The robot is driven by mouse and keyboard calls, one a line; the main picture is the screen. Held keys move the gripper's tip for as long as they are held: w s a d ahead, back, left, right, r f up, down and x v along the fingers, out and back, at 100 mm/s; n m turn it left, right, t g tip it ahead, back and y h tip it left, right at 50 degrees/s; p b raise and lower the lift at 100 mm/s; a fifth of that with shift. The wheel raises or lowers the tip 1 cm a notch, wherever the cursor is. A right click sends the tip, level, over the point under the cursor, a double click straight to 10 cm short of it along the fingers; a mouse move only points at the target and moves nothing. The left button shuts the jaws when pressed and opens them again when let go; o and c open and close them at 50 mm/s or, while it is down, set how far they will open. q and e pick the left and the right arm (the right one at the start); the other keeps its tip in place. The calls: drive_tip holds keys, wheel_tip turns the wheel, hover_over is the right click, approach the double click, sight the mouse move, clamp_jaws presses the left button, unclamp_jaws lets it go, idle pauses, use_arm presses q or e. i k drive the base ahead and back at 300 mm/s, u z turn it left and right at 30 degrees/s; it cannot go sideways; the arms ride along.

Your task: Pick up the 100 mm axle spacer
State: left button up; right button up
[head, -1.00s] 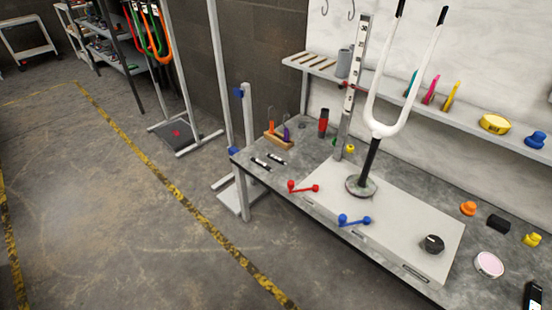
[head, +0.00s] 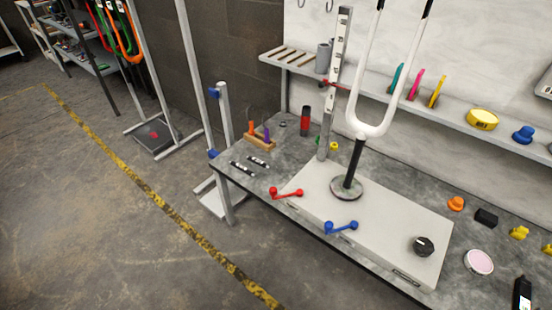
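Two short dark rods with white bands lie side by side near the left end of the grey workbench (head: 305,247). One dark rod (head: 241,168) is nearer the front edge, and the other dark rod (head: 257,160) is just behind it. They look like axle spacers, but their markings are too small to read, so I cannot tell which is the 100 mm one. Neither of my grippers is in view.
A white plate (head: 385,230) carries a white fork (head: 371,130) upright on a round base. A red handle (head: 286,194) and a blue handle (head: 341,227) lie along its front. A wooden block (head: 259,144) stands behind the rods. Open floor (head: 90,220) lies left.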

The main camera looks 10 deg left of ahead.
sight(259, 163)
drive_tip(key=u, duration=0.1)
drive_tip(key=i, duration=0.45)
drive_tip(key=u, duration=2.25)
drive_tip(key=i, duration=2.6)
drive_tip(key=z, duration=3.3)
